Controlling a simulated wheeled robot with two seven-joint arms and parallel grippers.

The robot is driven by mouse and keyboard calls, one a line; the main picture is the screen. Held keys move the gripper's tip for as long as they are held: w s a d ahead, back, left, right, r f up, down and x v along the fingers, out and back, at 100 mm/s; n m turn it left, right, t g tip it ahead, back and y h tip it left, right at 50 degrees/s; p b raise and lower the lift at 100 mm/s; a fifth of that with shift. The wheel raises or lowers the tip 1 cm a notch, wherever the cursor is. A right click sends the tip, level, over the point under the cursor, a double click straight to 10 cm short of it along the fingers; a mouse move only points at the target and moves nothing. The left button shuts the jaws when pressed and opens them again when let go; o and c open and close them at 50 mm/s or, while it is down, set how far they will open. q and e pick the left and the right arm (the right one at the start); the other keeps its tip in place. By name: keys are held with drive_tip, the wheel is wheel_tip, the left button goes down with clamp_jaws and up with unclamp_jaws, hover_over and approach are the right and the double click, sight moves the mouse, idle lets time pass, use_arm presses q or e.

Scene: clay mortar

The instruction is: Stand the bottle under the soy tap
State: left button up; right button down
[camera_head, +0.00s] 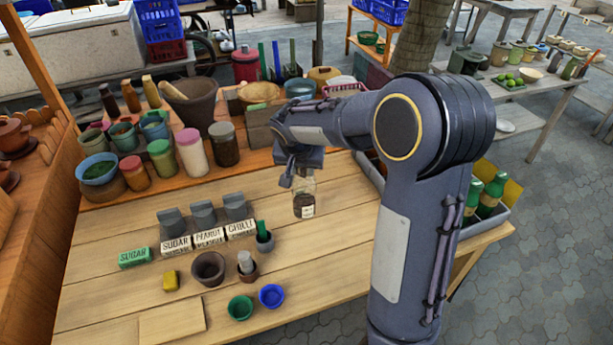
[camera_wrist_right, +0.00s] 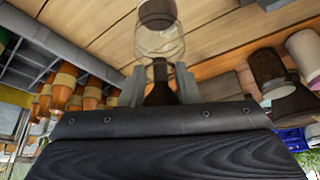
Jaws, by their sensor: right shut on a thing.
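The bottle (camera_head: 304,198) is clear glass with dark contents low inside and a pale label. It looks upright at the right-middle of the wooden table, and I cannot tell whether its base touches the wood. My right gripper (camera_head: 298,166) is above it, shut on its neck. The right wrist view shows the bottle (camera_wrist_right: 160,38) beyond the fingers of the right gripper (camera_wrist_right: 159,85), which flank the dark neck. I cannot make out a soy tap; my right arm hides part of the table's back right. My left gripper is not in view.
Sign blocks (camera_head: 208,238), a brown bowl (camera_head: 208,268), a green cup (camera_head: 240,307) and a blue cup (camera_head: 271,296) stand left of the bottle. Jars (camera_head: 192,152) and a wooden box (camera_head: 260,128) line the back. A grey crate (camera_head: 480,222) holds green bottles at right.

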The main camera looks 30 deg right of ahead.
sight(306, 176)
drive_tip(key=shift+w+d+f, duration=0.2)
drive_tip(key=shift+d+f, duration=0.2)
drive_tip(key=shift+f, duration=0.1)
drive_tip(key=shift+w+d+f, duration=0.15)
drive_tip(key=shift+d+f, duration=0.25)
drive_tip(key=shift+f, duration=0.1)
drive_tip(key=shift+d+f, duration=0.15)
drive_tip(key=shift+f, duration=1.6)
drive_tip(key=shift+w, duration=0.1)
drive_tip(key=shift+f, duration=0.2)
drive_tip(key=c, duration=1.1)
unclamp_jaws()
drive_tip(key=shift+r, duration=0.1)
